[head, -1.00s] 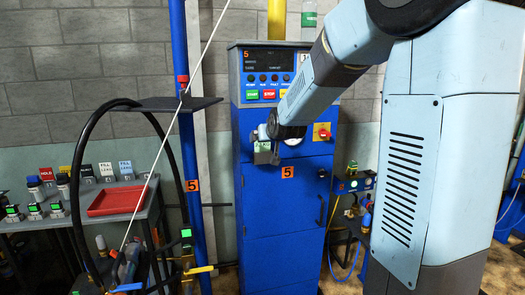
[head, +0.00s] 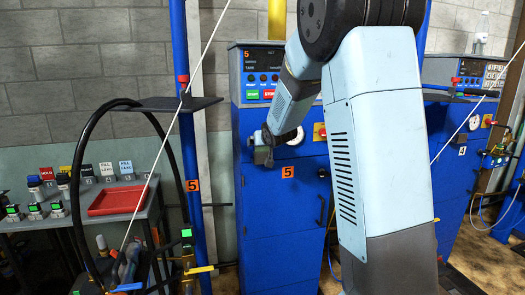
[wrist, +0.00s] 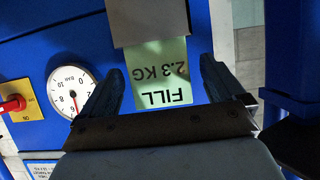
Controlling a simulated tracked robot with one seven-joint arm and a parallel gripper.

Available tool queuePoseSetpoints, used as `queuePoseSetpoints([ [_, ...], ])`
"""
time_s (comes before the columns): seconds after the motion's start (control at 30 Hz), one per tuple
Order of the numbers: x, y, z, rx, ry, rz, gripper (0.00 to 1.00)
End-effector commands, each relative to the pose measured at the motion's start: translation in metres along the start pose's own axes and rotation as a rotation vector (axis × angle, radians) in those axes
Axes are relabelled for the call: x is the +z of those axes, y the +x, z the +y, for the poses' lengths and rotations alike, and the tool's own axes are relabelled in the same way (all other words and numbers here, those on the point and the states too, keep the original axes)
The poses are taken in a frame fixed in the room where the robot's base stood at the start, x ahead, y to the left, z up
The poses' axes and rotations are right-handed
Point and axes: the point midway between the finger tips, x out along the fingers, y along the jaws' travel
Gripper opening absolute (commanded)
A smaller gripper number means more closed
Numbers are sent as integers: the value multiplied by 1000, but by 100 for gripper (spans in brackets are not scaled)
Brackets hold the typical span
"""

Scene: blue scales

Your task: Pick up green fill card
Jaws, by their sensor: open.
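My gripper (wrist: 163,68) is open, with one dark finger on each side of the card. There is a gap on the left; the right finger is close to the card, and I cannot tell whether it touches. In the head view, my gripper (head: 263,156) is small at the front of the blue cabinet (head: 285,215) marked 5, and the card cannot be made out.
A white gauge (wrist: 72,90) and a red knob (wrist: 14,104) are left of the fingers. A shelf at left holds a red tray (head: 117,201) and several standing cards. A blue pole (head: 186,130) and black hose (head: 78,170) stand nearby.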

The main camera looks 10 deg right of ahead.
Motion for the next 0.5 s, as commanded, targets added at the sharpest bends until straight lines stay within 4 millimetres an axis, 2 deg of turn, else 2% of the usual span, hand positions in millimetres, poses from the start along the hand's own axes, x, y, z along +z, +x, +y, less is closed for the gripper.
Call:
queuePoseSetpoints([
  [0.1, 0, 7, 0, 0, 0, 0, 96],
  [0.37, 0, 8, 0, 0, 0, 1, 96],
  [0.5, 0, 8, 1, 0, 0, 1, 83],
])
